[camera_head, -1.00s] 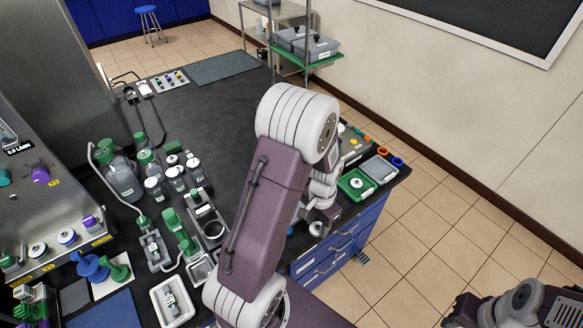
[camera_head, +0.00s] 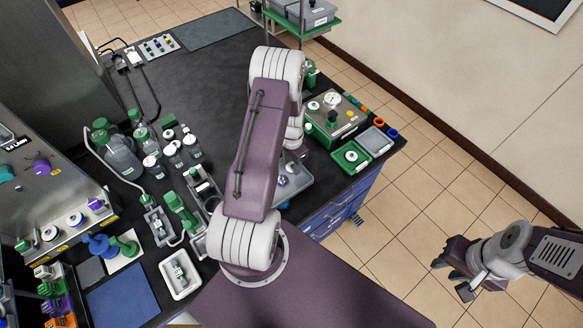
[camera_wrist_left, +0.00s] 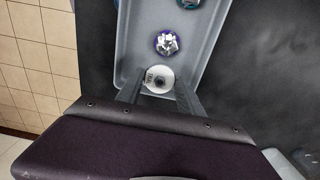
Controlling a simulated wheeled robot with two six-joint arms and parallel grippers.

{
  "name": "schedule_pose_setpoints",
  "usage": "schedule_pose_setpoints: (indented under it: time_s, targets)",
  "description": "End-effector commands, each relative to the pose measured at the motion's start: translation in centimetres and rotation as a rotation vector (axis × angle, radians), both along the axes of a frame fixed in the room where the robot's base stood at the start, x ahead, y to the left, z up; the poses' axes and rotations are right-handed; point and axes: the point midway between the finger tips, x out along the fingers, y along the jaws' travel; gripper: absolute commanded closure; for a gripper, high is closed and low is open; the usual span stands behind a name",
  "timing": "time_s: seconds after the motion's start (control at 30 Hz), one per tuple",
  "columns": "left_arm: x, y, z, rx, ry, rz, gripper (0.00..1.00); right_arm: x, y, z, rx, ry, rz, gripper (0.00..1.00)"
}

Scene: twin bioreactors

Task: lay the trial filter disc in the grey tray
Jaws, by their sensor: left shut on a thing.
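My left gripper (camera_wrist_left: 159,86) is shut on a small white disc (camera_wrist_left: 159,76) with dark print and a dark centre. In the left wrist view the disc sits between the fingertips, over the near end of a long grey tray (camera_wrist_left: 128,40). In the head view my arm hides the left gripper and the disc. That view shows part of a grey tray (camera_head: 299,184) beside the arm. Another grey tray (camera_head: 377,139), apparently empty, lies at the bench's right corner. My right gripper (camera_head: 452,277) is open and empty over the floor.
A purple-ringed faceted piece (camera_wrist_left: 166,43) stands in the long tray, with a teal piece beyond. A green tray (camera_head: 340,165) holding a white disc (camera_head: 351,156) adjoins the corner grey tray. Several bottles (camera_head: 120,160) crowd the bench's left; its back middle is clear.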

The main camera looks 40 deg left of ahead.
Motion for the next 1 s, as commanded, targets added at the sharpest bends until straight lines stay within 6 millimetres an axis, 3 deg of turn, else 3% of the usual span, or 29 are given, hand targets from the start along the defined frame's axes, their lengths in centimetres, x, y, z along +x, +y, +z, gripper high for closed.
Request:
schedule_pose_setpoints:
  time_s: [0.13,0.4,0.77,0.8,0.87,1.0]
  targets:
    - [0.0,0.1,-0.4,0.0,0.002,-0.001,0.94,0.0,0.0,0.2,0.0,0.0,0.0,0.69]
    - [0.0,0.0,-4.0,-0.001,0.001,0.0,0.94,0.0,0.0,1.3,0.0,0.0,0.0,0.69]
    - [0.1,0.0,-4.7,0.0,0.0,0.0,0.94,0.0,0.0,0.6,0.0,0.0,0.0,0.69]
    - [0.1,0.0,-4.5,0.0,0.0,0.0,0.45,0.0,0.0,0.8,0.0,0.0,0.0,0.69]
    - [0.1,0.0,-4.5,0.0,0.0,0.0,0.34,0.0,0.0,0.8,0.0,0.0,0.0,0.69]
    - [0.1,0.0,-4.4,0.0,0.0,0.0,0.34,0.0,0.0,0.8,0.0,0.0,0.0,0.69]
